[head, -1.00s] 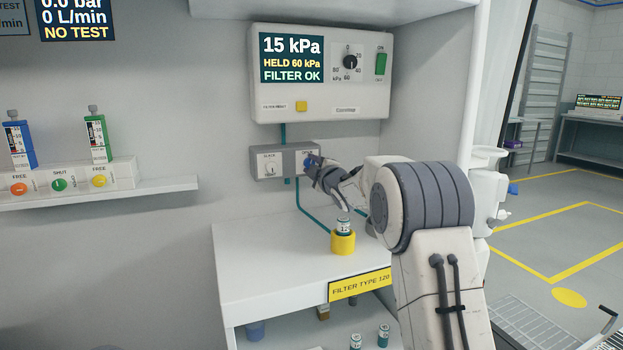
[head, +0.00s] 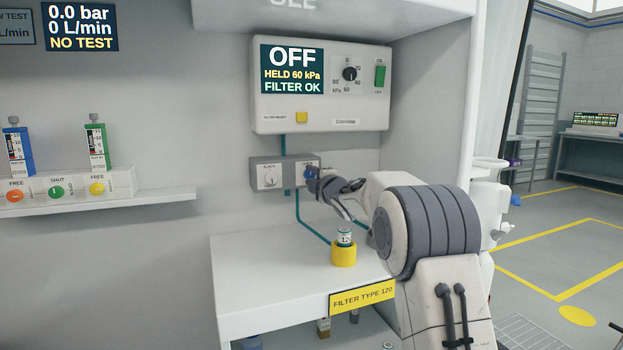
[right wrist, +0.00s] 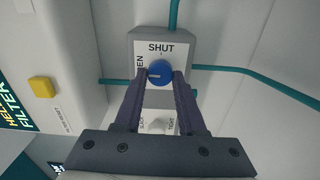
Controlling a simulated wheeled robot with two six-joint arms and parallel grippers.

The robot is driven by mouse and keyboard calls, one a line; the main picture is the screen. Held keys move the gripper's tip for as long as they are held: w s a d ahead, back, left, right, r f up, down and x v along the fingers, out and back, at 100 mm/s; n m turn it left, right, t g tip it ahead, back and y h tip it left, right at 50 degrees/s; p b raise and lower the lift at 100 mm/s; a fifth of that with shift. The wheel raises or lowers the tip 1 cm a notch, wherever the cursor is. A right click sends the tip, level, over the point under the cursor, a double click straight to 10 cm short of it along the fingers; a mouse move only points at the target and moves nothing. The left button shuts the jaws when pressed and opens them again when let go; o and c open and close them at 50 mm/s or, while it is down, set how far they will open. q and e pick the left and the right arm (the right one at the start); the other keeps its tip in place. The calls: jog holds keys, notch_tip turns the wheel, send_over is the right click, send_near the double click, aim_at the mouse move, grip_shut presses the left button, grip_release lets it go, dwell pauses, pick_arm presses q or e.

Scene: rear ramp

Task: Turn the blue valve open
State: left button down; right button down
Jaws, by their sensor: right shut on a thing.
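The blue valve (head: 309,172) is a round knob on the right part of a small grey box on the wall, below the pump panel. In the right wrist view the knob (right wrist: 159,71) sits between my two dark fingertips, with SHUT printed above it and part of an OPEN label at its left. A faint line on the knob looks about level in that view. My right gripper (head: 315,181) is shut on the knob; its fingers (right wrist: 158,88) hide the knob's sides. My left gripper is not in view.
The panel screen (head: 291,69) reads OFF, HELD 60 kPa, FILTER OK. A white dial (head: 269,177) is on the same box (head: 286,160). A ledge with flow meters is at left.

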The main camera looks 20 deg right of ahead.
jog(key=c, duration=0.5)
grip_release()
jog(key=shift+s, duration=0.45)
jog(key=s+b, duration=0.1)
jog(key=s, duration=0.8)
jog(key=shift+s+d, duration=0.15)
jog(key=shift+s, duration=0.15)
